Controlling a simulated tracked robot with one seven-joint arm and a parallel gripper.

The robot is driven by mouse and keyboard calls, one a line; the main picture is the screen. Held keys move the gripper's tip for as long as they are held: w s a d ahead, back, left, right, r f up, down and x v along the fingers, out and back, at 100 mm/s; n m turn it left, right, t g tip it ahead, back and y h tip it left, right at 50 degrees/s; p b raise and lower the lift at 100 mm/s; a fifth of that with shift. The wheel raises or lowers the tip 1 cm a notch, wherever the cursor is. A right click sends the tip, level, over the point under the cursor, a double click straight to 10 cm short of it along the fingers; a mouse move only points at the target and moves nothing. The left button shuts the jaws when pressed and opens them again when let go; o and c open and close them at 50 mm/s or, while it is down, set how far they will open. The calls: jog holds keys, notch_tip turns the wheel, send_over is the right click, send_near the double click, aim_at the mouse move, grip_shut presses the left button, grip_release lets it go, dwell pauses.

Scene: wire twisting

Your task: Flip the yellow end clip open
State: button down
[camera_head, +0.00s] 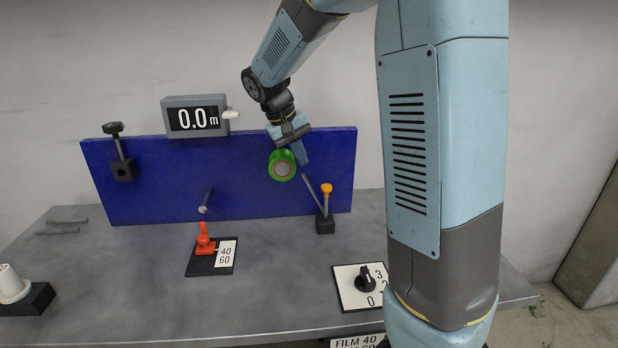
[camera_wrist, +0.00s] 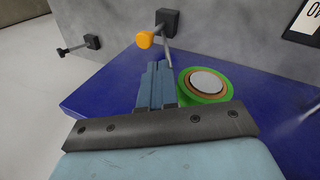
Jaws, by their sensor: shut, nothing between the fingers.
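The yellow end clip (camera_head: 327,188) caps a thin upright grey post on a black block (camera_head: 325,226), in front of the right part of the blue board. In the wrist view the clip (camera_wrist: 145,40) is a yellow-orange knob ahead of my fingertips. A thin grey rod (camera_head: 310,186) slants up and left from the same block towards my gripper. My gripper (camera_head: 304,160) is shut and empty, above and left of the clip and apart from it. Its closed fingers (camera_wrist: 158,66) show in the wrist view, pointing towards the clip area.
A green roll (camera_head: 272,165) sits just left of my fingers, close to them. The blue board (camera_head: 150,190) stands behind. A red lever (camera_head: 205,243), a black dial (camera_head: 367,279) and a white spool (camera_head: 12,284) are on the grey table. The table's middle is mostly clear.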

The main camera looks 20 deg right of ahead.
send_over(316, 197)
jog(key=s+a, duration=0.2)
notch_tip(316, 197, down, 9)
jog(key=shift+d, duration=0.25)
jog(key=shift+a, duration=0.15)
